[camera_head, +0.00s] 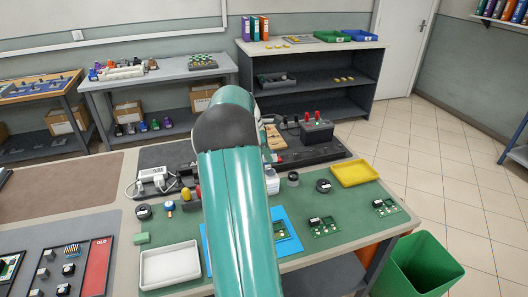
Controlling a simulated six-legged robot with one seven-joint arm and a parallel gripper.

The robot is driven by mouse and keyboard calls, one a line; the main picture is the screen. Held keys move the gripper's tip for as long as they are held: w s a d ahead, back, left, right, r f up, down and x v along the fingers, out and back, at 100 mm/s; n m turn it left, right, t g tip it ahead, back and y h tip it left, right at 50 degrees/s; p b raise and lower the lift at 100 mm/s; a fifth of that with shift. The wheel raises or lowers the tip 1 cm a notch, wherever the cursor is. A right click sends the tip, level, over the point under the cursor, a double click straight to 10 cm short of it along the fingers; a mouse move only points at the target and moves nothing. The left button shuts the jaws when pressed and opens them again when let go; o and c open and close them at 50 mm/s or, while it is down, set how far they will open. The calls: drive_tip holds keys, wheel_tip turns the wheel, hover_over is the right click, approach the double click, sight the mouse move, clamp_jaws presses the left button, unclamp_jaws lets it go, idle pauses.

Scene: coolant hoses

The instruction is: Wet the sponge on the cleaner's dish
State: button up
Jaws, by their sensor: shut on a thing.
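My teal arm rises through the middle of the view and bends at a dark joint. My gripper is hidden behind it, so I cannot see its jaws or what is between them. A small light green block (141,238), possibly a sponge, lies at the left of the green mat (342,203), above the white tray. A white container (271,181), partly covered by my arm, stands just right of it; I cannot tell if it is the cleaner. A round black item (323,186) sits further right. I cannot make out the cleaner's dish for certain.
A white tray (170,265) and a yellow tray (354,173) lie on the mat. A blue sheet (287,240) and green circuit boards (386,207) lie near the front. A green bin (424,266) stands on the floor at right. Dark equipment (318,133) lines the back.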

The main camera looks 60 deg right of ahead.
sight(271, 173)
drive_tip(key=shift+s+d, duration=0.1)
drive_tip(key=shift+s, duration=0.2)
drive_tip(key=shift+w+f, duration=0.2)
drive_tip(key=shift+f, duration=0.25)
drive_tip(key=shift+s+f, duration=0.15)
drive_tip(key=shift+f, duration=1.85)
drive_tip(key=shift+f, duration=0.85)
idle(0.5)
drive_tip(key=shift+r, duration=3.05)
